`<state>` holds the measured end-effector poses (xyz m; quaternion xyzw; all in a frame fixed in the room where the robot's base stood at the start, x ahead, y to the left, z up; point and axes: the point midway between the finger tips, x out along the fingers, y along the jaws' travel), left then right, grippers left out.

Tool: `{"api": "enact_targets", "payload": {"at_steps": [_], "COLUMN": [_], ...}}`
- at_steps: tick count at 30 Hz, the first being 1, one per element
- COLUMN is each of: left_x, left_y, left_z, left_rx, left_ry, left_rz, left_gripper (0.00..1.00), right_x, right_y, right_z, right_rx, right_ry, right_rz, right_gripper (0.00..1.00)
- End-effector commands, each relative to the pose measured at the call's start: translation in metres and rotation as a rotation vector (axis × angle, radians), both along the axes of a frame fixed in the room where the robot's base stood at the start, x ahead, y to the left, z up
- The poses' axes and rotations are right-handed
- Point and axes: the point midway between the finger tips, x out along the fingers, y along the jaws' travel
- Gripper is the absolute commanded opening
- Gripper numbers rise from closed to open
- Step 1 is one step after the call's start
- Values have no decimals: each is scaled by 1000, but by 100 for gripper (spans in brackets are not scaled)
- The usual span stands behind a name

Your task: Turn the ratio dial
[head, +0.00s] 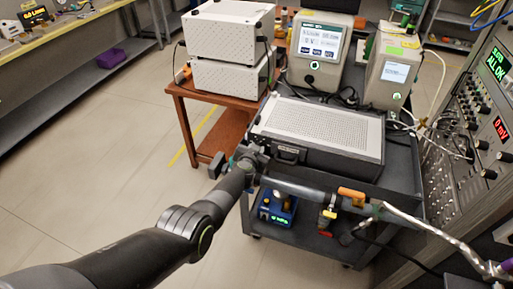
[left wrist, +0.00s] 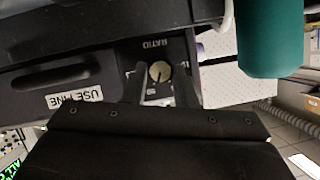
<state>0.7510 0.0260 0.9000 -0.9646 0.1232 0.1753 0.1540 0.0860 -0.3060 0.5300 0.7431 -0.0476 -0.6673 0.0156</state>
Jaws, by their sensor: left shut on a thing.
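The ratio dial (left wrist: 160,72) is a small round pale knob on a dark front panel, under an upside-down "RATIO" label in the left wrist view. The panel belongs to the dark case with a perforated grey top (head: 318,125) in the head view. My left gripper (left wrist: 166,88) has one finger on each side of the dial and is shut on it. In the head view my left gripper (head: 249,157) is at the left end of the case's front and hides the dial. My right gripper is not in view.
A black handle (head: 289,155) is on the case front, right of my gripper. A cart (head: 385,205) carries the case and a display unit (head: 320,52). A blue device (head: 276,208) sits on the lower shelf. Floor is clear at left.

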Motion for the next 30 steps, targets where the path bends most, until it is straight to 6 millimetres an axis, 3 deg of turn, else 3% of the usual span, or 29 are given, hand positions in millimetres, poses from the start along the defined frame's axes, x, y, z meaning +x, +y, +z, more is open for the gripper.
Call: {"api": "enact_targets", "payload": {"at_steps": [25, 26, 30], "left_x": [0, 0, 0], "left_y": [1, 1, 1], "left_z": [0, 0, 0], "left_rx": [-80, -80, -79], "left_ry": [26, 26, 26], "left_rz": [1, 1, 1], "left_gripper": [2, 26, 44], "right_x": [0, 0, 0], "right_y": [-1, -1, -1], "right_z": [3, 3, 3], "right_rx": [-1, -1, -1], "right_ry": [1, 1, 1], "right_rz": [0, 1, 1], "right_gripper": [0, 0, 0]}}
